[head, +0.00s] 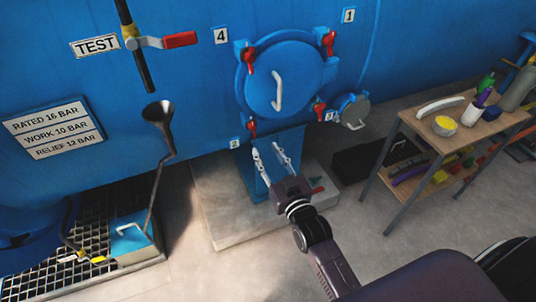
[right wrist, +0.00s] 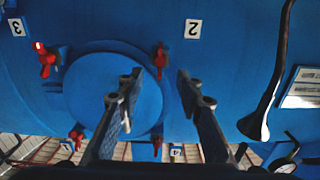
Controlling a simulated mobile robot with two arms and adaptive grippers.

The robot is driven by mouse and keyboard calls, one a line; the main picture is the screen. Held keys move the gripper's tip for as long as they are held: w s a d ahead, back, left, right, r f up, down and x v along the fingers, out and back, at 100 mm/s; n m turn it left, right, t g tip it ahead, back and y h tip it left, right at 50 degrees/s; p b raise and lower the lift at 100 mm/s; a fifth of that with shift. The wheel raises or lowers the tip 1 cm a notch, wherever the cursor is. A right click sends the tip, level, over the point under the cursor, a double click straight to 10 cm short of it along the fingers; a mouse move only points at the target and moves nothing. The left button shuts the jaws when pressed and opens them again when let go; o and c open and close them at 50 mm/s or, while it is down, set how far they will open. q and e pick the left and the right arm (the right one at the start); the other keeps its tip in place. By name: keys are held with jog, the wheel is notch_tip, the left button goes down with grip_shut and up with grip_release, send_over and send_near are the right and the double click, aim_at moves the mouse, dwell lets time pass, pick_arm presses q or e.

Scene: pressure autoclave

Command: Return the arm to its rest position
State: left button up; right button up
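My right gripper (head: 273,158) is in front of the blue vessel, just below its round hatch, with its two fingers apart and nothing between them. In the right wrist view the open fingers (right wrist: 155,97) point at the vessel wall, with the round hatch behind them. The blue hatch (head: 280,78) is closed against the vessel, has a white handle (head: 278,90) and is ringed by several red-handled clamps, one at the upper left (head: 249,57). I cannot tell whether the fingers touch anything. My left gripper does not show in either view.
A wooden shelf cart (head: 405,118) with bottles and a yellow bowl (head: 444,126) stands at the right. A dark funnel on a pipe (head: 158,112) and a metal grating (head: 30,270) are at the left. A pale slab (head: 215,215) lies below the hatch. Open floor (head: 400,235) lies right of my arm.

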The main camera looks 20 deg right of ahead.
jog(key=shift+s, duration=0.1)
dwell(0.4)
jog(key=s+a+f+g, duration=0.1)
jog(key=s+f+g, duration=0.3)
jog(key=f, duration=0.7)
jog(key=s+f+n+g, duration=0.1)
jog(key=s+f, duration=0.4)
jog(key=f, duration=0.7)
jog(key=s+a+f+g, duration=0.1)
jog(key=s+f+g, duration=0.3)
jog(key=f, duration=0.7)
jog(key=s+d+f+g, duration=0.1)
jog(key=s+f, duration=0.5)
jog(key=s, duration=0.6)
jog(key=s+d+f+g, duration=0.2)
jog(key=s+f+g, duration=0.2)
jog(key=s+f, duration=0.3)
jog(key=s+d+f+n+g, duration=0.1)
jog(key=s+f, duration=0.5)
jog(key=s, duration=1.1)
jog(key=shift+s+d+f+g+h, duration=0.25)
jog(key=shift+d+g, duration=0.4)
jog(key=shift+g, duration=0.35)
